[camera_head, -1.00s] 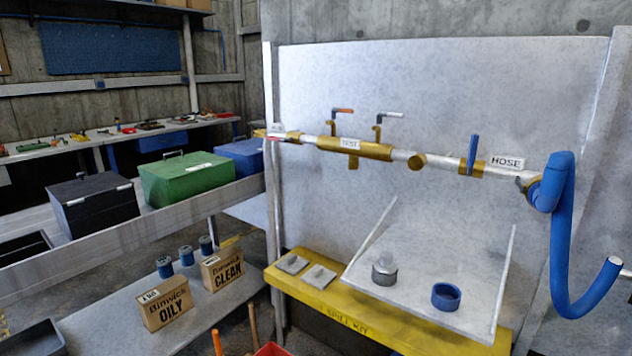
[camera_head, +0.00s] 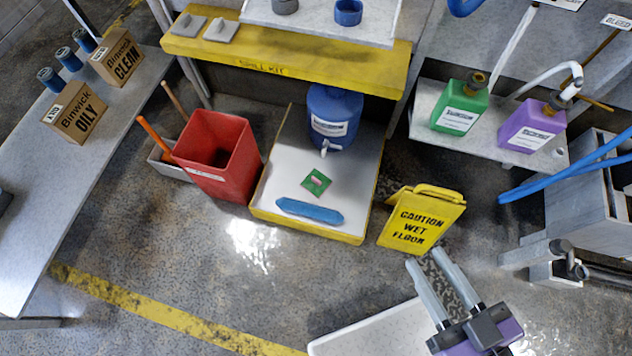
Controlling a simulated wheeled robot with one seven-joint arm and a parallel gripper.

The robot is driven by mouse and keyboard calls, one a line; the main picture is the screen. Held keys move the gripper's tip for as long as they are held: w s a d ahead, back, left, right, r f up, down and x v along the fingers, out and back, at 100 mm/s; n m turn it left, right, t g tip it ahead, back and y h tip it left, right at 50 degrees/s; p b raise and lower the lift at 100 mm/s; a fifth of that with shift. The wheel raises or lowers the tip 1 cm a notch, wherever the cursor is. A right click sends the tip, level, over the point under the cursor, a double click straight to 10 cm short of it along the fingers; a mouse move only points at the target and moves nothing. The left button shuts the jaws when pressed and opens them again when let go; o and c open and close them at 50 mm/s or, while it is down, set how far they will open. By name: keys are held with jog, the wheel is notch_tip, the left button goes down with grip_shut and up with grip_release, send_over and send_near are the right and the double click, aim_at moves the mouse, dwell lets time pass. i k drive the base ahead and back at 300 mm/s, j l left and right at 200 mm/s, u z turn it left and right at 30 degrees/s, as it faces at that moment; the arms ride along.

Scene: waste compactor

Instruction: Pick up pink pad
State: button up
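A small green square (camera_head: 317,183) with a pinkish patch (camera_head: 316,180) on its middle lies on the white top of a low yellow-edged tray (camera_head: 262,207) on the floor. It is the only pink I see, and it is too small to tell whether the patch is a separate pad. My gripper (camera_head: 427,257) is at the lower right, with its two long grey fingers apart and nothing between them.
A blue pad (camera_head: 309,212) and a blue drum (camera_head: 333,118) with a tap are on the tray. A red bin (camera_head: 218,155) stands left of it, a yellow caution sign (camera_head: 422,218) right. A yellow shelf (camera_head: 285,62) overhangs behind. Floor in front is wet but clear.

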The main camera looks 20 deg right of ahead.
aim_at(316, 183)
jog(key=i+j+z, duration=0.1)
jog(key=j, duration=0.4)
jog(key=i+j+z, duration=0.1)
jog(key=i+j, duration=0.2)
jog(key=j, duration=0.2)
jog(key=i+j+z, duration=0.1)
jog(key=j, duration=0.4)
jog(key=i+j+z, duration=0.15)
jog(key=j, duration=0.4)
jog(key=i+j+z, duration=0.1)
jog(key=j, duration=0.45)
jog(key=i+j+z, duration=0.1)
jog(key=j, duration=0.45)
jog(key=i+j+z, duration=0.1)
jog(key=j, duration=0.45)
jog(key=i, duration=0.1)
